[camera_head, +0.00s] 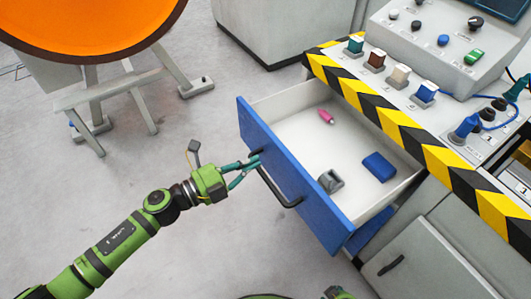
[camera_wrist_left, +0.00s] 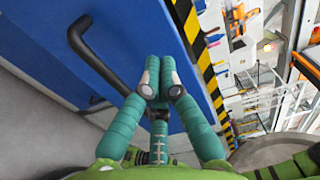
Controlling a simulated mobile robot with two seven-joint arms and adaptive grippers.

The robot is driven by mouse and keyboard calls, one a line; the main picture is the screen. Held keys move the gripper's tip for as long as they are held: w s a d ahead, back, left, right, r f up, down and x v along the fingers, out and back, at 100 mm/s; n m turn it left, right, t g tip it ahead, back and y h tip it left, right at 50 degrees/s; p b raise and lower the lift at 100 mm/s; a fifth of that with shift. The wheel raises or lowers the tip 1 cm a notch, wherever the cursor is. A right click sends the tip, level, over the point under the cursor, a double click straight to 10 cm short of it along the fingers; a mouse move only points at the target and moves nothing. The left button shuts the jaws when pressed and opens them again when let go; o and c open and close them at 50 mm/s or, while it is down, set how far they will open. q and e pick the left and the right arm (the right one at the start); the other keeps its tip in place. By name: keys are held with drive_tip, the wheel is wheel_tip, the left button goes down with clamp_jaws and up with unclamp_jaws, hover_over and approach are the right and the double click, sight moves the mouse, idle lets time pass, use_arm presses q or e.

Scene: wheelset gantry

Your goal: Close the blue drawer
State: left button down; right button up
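The blue drawer (camera_head: 290,172) stands pulled out of the console, its blue front towards me and its pale inside showing. Its dark bar handle (camera_head: 281,192) runs along the front; the handle also shows at the left in the left wrist view (camera_wrist_left: 97,62). My left gripper (camera_head: 256,162) is at the drawer front by the handle's upper end. Its teal fingers come together at the tips, with nothing seen between them. In the left wrist view the fingers (camera_wrist_left: 159,75) lie before the blue front, beside the handle; contact cannot be told.
A pink item (camera_head: 326,116), a grey part (camera_head: 331,181) and a blue block (camera_head: 378,167) lie inside the drawer. The console edge with yellow-black stripes (camera_head: 405,130) is above. An orange disc on a stand (camera_head: 85,20) is upper left. Floor left of the drawer is clear.

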sight(276, 150)
use_arm(q)
drive_tip(key=shift+x, duration=2.25)
use_arm(e)
drive_tip(key=shift+s+f, duration=0.1)
